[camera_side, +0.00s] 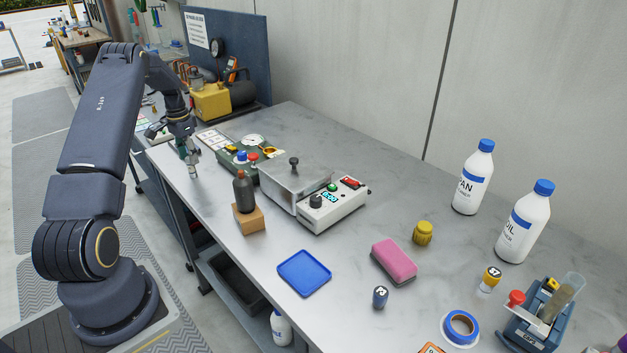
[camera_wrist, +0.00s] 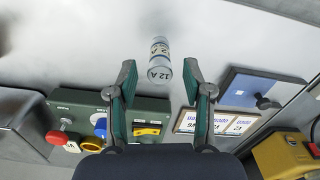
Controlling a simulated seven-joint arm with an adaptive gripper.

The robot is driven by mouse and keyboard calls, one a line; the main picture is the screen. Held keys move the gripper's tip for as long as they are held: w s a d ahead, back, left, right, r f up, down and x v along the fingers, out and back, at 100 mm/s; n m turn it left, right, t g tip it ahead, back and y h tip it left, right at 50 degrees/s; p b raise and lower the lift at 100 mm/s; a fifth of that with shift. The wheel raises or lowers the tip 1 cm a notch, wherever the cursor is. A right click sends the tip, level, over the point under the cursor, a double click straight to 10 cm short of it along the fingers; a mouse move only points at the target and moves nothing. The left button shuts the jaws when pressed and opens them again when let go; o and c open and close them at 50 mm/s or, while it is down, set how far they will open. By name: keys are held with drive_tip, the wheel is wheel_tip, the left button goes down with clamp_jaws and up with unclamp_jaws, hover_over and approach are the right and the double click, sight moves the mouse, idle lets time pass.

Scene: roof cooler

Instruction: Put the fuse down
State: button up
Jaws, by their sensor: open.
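The fuse (camera_wrist: 160,62) is a small clear and white cylinder marked 12 A, seen in the wrist view over the grey bench top. It sits just beyond and between the fingertips, with a gap visible on both sides. My gripper (camera_wrist: 160,75) has its two green-sided fingers spread apart. In the side view my gripper (camera_side: 191,158) points down low over the bench's left edge; there the fuse is too small to tell clearly from the fingertips.
A green panel (camera_wrist: 150,106) with red, blue and yellow controls stands close by. A metal box unit (camera_side: 292,184), a dark bottle (camera_side: 244,193) on a wooden block and a blue tray (camera_side: 304,273) stand nearer the camera. Labelled cards (camera_wrist: 190,122) lie beside the panel.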

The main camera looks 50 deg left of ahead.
wheel_tip(320, 180, up, 8)
drive_tip(key=shift+f, duration=0.1)
drive_tip(key=w+d+r+t, duration=0.1)
drive_tip(key=d+r, duration=0.5)
drive_tip(key=d, duration=0.3)
drive_tip(key=w+d+r+t+y, duration=0.1)
drive_tip(key=w+d+r, duration=0.1)
drive_tip(key=d+r, duration=0.45)
drive_tip(key=w+d+r+t, duration=0.1)
drive_tip(key=d+r, duration=0.3)
drive_tip(key=d, duration=0.6)
drive_tip(key=s+d+f+m+t, duration=0.1)
drive_tip(key=s+d, duration=0.6)
drive_tip(key=d, duration=0.3)
drive_tip(key=s+d+m+t+h, duration=0.1)
drive_tip(key=s+d, duration=0.7)
drive_tip(key=d, duration=0.2)
drive_tip(key=shift+f+t, duration=0.3)
drive_tip(key=shift+f, duration=0.05)
